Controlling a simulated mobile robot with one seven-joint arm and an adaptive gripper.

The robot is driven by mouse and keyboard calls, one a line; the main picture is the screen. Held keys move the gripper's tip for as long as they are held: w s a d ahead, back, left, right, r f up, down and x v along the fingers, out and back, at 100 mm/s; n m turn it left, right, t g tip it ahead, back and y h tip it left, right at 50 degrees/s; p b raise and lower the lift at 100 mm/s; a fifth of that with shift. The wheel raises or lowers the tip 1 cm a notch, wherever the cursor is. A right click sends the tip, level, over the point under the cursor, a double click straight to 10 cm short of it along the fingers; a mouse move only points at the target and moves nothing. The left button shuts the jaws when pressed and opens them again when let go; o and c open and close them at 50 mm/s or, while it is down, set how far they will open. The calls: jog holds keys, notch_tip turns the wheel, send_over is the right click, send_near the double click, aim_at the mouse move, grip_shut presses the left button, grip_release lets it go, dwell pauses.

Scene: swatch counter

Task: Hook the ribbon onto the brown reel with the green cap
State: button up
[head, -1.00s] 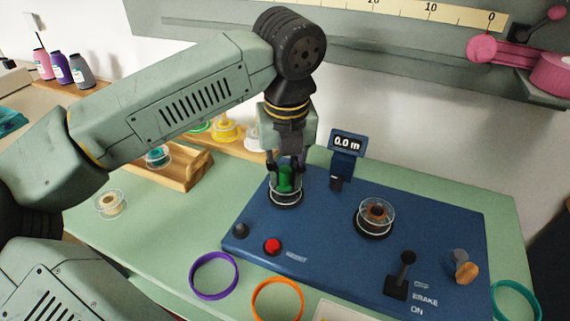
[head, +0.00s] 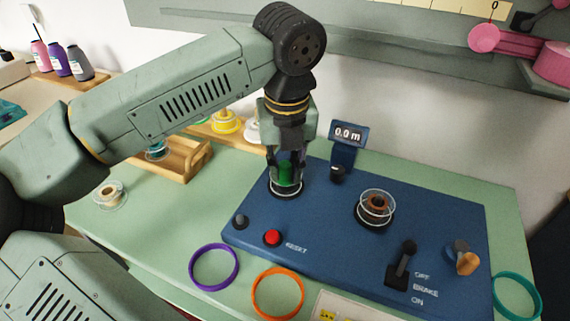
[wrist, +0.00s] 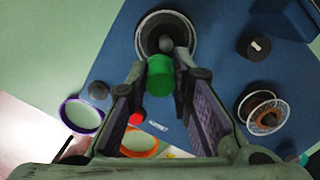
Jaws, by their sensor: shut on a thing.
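My gripper (wrist: 158,84) is shut on a green cap (wrist: 160,73), a short cylinder seen between the fingertips in the wrist view. In the head view the cap (head: 286,171) shows between the fingers above the left spindle of the blue machine. A round dark holder with a pale rim (wrist: 141,38) and a grey post (wrist: 166,44) lies beyond the cap. I cannot tell whether cap and post touch. The brown reel (head: 377,203) sits with clear flanges on the right spindle, apart from my gripper; it also shows in the wrist view (wrist: 264,116). I cannot make out a ribbon strand.
The blue machine (head: 330,235) carries a display reading 0.0 m (head: 347,132), a red reset button (head: 272,237) and a black lever (head: 402,264). Purple (head: 192,262) and orange (head: 254,291) rings lie in front. A wooden tray (head: 186,172) stands left.

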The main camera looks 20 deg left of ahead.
jog(key=shift+f+b, duration=0.6)
jog(key=shift+b, duration=0.25)
dwell(1.7)
jog(key=shift+r+p, duration=1.4)
jog(key=shift+r, duration=1.2)
jog(key=d+r+m+p, duration=0.1)
jog(key=d+m, duration=0.3)
jog(key=d, duration=0.1)
jog(key=w+d+r+m+h+p, duration=0.1)
jog(key=d+m, duration=0.4)
jog(key=d, duration=0.1)
jog(key=d+r+m+p, duration=0.1)
jog(key=d+m, duration=0.3)
jog(key=d, duration=0.2)
jog(key=shift+w+d+r+m+p, duration=0.1)
jog(key=shift+w+d+m+p, duration=0.05)
jog(key=shift+w+m+p, duration=0.2)
jog(key=shift+f+b, duration=1.65)
jog(key=shift+f, duration=1.05)
